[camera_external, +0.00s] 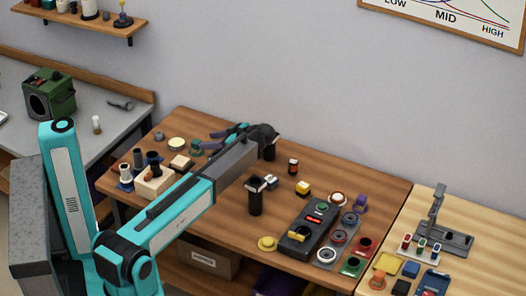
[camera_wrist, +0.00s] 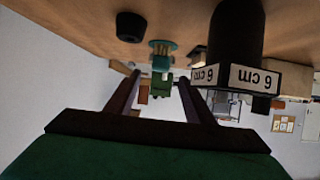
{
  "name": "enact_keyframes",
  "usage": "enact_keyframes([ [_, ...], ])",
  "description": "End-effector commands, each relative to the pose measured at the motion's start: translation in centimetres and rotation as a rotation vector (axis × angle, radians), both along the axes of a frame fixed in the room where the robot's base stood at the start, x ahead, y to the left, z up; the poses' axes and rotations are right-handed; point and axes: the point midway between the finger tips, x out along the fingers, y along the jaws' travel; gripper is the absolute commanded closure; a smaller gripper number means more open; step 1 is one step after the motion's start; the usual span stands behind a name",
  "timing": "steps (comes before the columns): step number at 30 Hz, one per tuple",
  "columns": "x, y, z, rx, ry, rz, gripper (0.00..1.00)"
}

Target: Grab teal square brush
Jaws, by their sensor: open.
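A small teal piece that looks like the teal square brush (camera_external: 196,147) stands on the wooden table, just left of my fingertips in the outside view. In the wrist view the teal brush (camera_wrist: 162,47) appears upside down, beyond my fingers and roughly centred between them. Its bristles are too small to make out. My gripper (camera_external: 209,141) is open and low over the table, pointing left, with its dark fingers (camera_wrist: 160,78) spread and nothing between them. A gap shows between the fingertips and the brush.
A black cylinder labelled "6 cm" (camera_wrist: 236,45) is close beside my fingers. A dark round piece (camera_wrist: 130,26) is on the other side. Another dark cylinder (camera_external: 257,198) stands nearer the table's front.

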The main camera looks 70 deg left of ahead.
Motion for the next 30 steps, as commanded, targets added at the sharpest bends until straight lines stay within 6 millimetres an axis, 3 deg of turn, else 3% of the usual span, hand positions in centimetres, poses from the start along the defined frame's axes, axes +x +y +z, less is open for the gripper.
enact_keyframes([
  [13, -0.4, 0.3, -0.1, 0.000, 0.000, 0.001, 0.52],
  [30, -3.5, 3.4, -2.1, 0.000, 0.000, 0.001, 0.52],
])
